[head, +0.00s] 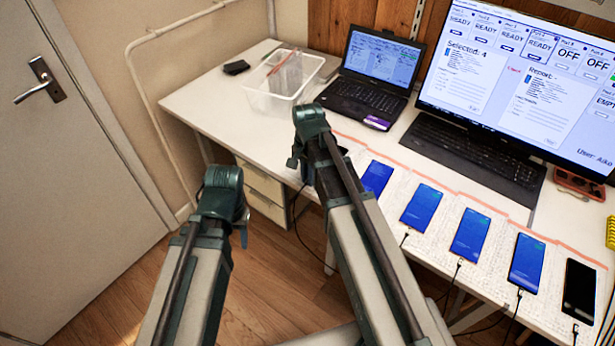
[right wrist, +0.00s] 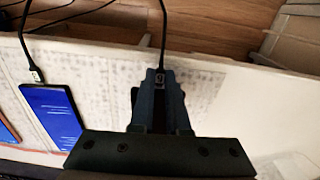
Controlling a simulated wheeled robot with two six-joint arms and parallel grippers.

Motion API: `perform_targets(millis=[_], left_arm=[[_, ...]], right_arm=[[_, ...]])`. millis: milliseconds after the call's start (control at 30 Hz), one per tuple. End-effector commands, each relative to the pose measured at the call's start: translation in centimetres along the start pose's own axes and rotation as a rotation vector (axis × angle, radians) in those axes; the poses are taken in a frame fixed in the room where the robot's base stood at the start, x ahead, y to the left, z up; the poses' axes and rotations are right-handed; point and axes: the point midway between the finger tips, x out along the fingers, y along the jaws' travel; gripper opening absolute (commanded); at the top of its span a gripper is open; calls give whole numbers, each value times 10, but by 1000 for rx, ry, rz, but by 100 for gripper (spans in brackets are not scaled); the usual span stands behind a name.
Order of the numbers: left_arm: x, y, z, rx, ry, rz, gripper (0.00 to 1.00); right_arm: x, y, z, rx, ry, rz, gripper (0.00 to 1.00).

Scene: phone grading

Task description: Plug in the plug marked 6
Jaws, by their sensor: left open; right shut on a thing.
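My right gripper (right wrist: 160,90) is shut on a small dark plug (right wrist: 159,79) with a light label that looks like a 6. The plug's cable runs away over the desk's front edge. In the head view my right gripper (head: 303,160) is over the desk's left front part, left of the blue-screened phone (head: 376,178). Whether the plug touches anything is hidden behind the gripper. In the right wrist view a blue-screened phone (right wrist: 53,115) lies left of the gripper, with another plug (right wrist: 36,76) at its end. My left gripper (head: 222,205) is open and empty, off the desk's front.
More phones lie in a row to the right, including a blue one (head: 470,232) and a black-screened one (head: 580,290). A clear bin (head: 262,98), a laptop (head: 360,95), a keyboard (head: 475,155) and a monitor (head: 510,70) stand behind.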

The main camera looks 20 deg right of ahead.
Motion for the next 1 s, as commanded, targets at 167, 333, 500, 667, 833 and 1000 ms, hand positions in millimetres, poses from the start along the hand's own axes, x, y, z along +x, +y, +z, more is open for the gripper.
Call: perform_targets(millis=[167,333,500,667,833,1000], left_arm=[[0,0,0,0,0,0,50],[0,0,0,0,0,0,50],[0,0,0,0,0,0,50],[0,0,0,0,0,0,50],[0,0,0,0,0,0,50],[0,0,0,0,0,0,50]], right_arm=[[0,0,0,0,0,0,0],[0,0,-1,0,0,0,0],[0,0,0,0,0,0,0],[0,0,-1,0,0,0,0],[0,0,-2,0,0,0,0],[0,0,-2,0,0,0,41]])
